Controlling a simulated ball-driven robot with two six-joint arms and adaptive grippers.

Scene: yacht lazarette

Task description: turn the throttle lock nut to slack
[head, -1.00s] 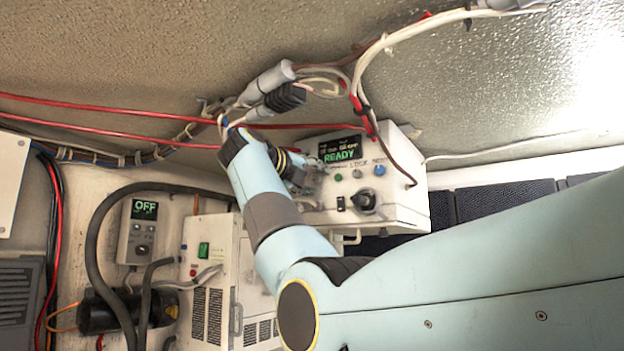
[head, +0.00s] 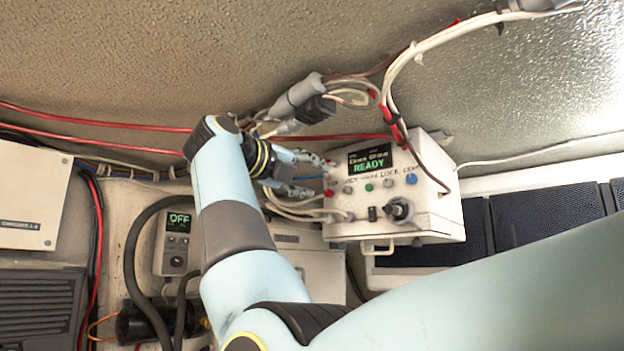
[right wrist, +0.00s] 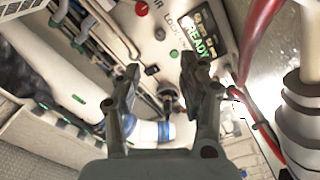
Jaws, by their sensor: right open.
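The white control box (head: 440,222) carries a lit screen (head: 370,160) reading READY. Below the screen is a row of small knobs and buttons, with LOCK lettered above. A black throttle knob (head: 398,209) sits low on its face; it also shows in the right wrist view (right wrist: 168,97). I cannot single out the lock nut or read its setting. My right gripper (head: 318,175) is open and empty at the box's left edge. In the right wrist view its fingers (right wrist: 160,68) stand apart, with the panel beyond them. My left gripper is out of view.
Red cables (head: 120,142) run along the wall behind my right gripper. Grey connectors (head: 297,96) and white cables hang above it. A controller reading OFF (head: 178,228) and a thick black hose (head: 133,255) are at left. A handle (head: 378,247) juts below the box.

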